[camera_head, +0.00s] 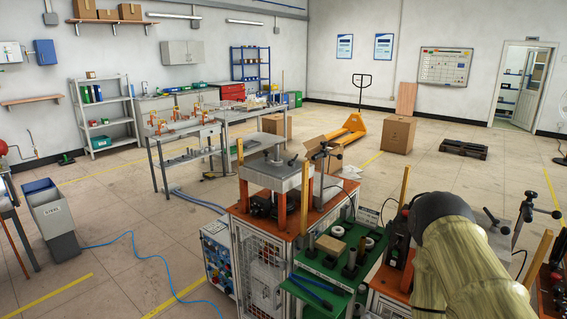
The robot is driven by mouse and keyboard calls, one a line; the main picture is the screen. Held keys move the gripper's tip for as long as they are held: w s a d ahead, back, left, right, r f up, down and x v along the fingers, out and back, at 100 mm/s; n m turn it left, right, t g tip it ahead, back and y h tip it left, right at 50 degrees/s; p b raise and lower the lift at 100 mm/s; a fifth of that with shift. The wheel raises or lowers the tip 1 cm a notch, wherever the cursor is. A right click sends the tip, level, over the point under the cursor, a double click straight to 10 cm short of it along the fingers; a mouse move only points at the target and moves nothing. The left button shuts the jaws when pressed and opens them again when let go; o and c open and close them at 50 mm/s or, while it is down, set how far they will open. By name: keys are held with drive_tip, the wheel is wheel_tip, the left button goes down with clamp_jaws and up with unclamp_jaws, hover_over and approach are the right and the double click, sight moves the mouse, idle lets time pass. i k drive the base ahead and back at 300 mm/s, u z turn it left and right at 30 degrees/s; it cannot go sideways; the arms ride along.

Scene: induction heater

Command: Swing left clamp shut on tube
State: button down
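My arm, in a yellow-green cover, fills the lower right and hides much of the station behind it. I cannot make out my gripper; its end is out of sight. A clamp-like fitting with black ball-ended levers (535,210) stands upright just right of my arm. Another lever with a dark knob (490,215) shows beside it, close to my arm. A dark upright unit (398,238) shows just left of my arm. I cannot tell which of these is the left clamp. The tube cannot be made out.
An orange-topped machine (265,207) with a grey press block (277,172) stands left of my arm. A green work surface (318,268) holds several small parts. Orange posts rise around the stations. The floor at left is open, crossed by a blue hose (135,240).

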sight(289, 163)
drive_tip(key=u, duration=0.4)
drive_tip(key=i, duration=1.35)
drive_tip(key=z, duration=0.3)
